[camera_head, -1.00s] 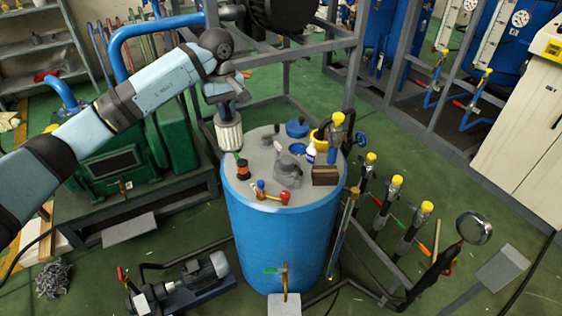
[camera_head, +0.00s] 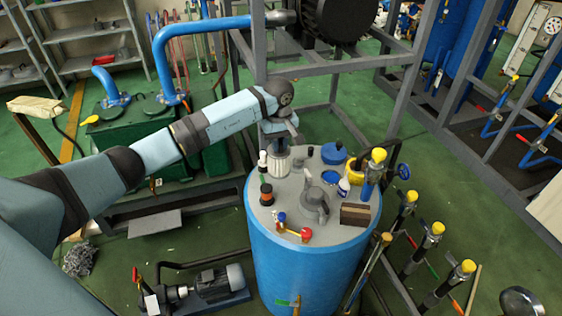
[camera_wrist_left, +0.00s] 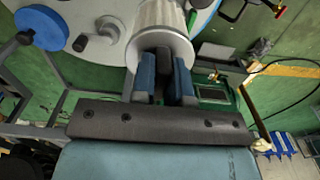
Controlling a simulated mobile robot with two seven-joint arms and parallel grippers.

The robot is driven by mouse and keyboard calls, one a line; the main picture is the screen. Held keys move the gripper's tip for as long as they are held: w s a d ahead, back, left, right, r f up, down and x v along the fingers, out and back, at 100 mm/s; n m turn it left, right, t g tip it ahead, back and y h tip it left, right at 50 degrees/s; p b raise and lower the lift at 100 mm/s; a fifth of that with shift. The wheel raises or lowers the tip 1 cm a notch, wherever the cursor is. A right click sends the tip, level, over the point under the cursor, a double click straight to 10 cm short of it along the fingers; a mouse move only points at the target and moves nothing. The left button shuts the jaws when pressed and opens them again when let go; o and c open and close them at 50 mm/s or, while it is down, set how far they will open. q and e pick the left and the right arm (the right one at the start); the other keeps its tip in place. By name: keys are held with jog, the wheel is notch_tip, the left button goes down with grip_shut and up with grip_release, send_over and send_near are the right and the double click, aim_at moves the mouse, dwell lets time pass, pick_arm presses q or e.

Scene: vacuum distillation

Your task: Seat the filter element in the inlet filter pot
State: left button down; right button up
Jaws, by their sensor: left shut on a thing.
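The filter element (camera_head: 279,164), a pale ribbed cylinder, hangs from my left gripper (camera_head: 279,143) at the back left of the blue tank's top. In the left wrist view the fingers (camera_wrist_left: 166,82) close on the end of the filter element (camera_wrist_left: 160,18). I cannot tell in the head view whether its lower end touches the tank top. I cannot pick out the inlet filter pot with certainty. My right gripper is out of view.
The blue tank (camera_head: 300,255) carries a blue lid (camera_head: 334,154), small bottles, a brown block (camera_head: 355,214) and a red-handled valve (camera_head: 304,234). A grey frame (camera_head: 345,70) stands behind. Yellow-capped valves (camera_head: 433,231) stand at right. A pump (camera_head: 210,288) sits at lower left.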

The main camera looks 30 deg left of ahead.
aim_at(279, 163)
pick_arm(q)
notch_tip(279, 163, down, 8)
jog(key=shift+r+p, duration=0.25)
jog(key=shift+p, duration=0.2)
jog(key=shift+w+f, duration=0.1)
jog(key=shift+f, duration=0.2)
jog(key=shift+f, duration=0.2)
jog(key=c, duration=1.1)
grip_release()
jog(key=shift+r, duration=0.1)
